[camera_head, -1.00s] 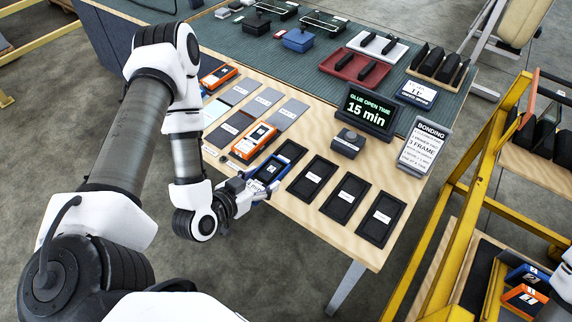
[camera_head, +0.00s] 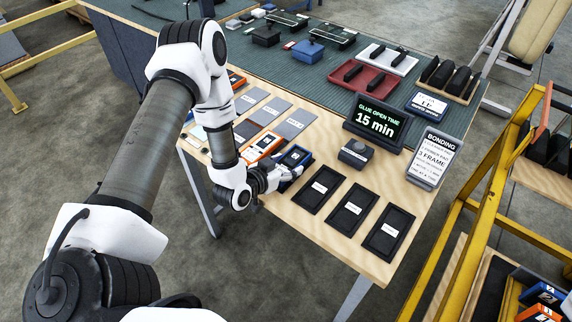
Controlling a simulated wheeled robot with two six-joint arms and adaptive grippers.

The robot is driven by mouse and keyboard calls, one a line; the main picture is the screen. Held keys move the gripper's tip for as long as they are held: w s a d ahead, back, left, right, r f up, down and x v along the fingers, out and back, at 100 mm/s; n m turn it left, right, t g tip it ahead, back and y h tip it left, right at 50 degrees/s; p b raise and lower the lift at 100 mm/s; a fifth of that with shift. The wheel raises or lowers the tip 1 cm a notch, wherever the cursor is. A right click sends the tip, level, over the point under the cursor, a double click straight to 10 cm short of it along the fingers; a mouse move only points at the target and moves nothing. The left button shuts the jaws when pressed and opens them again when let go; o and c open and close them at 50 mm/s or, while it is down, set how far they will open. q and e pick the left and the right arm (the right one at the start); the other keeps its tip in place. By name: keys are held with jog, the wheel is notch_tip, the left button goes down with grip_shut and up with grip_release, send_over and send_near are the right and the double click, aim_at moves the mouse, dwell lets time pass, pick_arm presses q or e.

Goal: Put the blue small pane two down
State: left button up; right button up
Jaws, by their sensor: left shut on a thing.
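The blue small pane (camera_head: 294,157) has a blue rim, a dark face and a white label. My left gripper (camera_head: 287,175) is shut on its near edge, partly hidden by the wrist. The pane is over the leftmost spot in the row of black trays and covers the tray there. I cannot tell whether it touches the tray or hovers just above it. Three empty black trays with white labels lie to its right, the nearest one being this tray (camera_head: 319,190). My right gripper is not in view.
An orange-rimmed pane (camera_head: 263,147) lies just left of the blue one, with grey labelled plates behind. A dark knobbed box (camera_head: 354,152), a glue timer screen (camera_head: 377,122) and a bonding sign (camera_head: 433,158) stand to the right. A yellow frame (camera_head: 468,205) rises beyond the table's right edge.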

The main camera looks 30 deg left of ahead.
pick_arm(q)
jog(key=shift+f, duration=0.15)
jog(key=o, duration=1.3)
jog(key=shift+r, duration=0.3)
jog(key=v, duration=1.1)
jog(key=shift+s+r+p, duration=0.1)
jog(key=shift+s+p, duration=0.2)
jog(key=shift+s+d, duration=0.1)
jog(key=shift+s, duration=0.05)
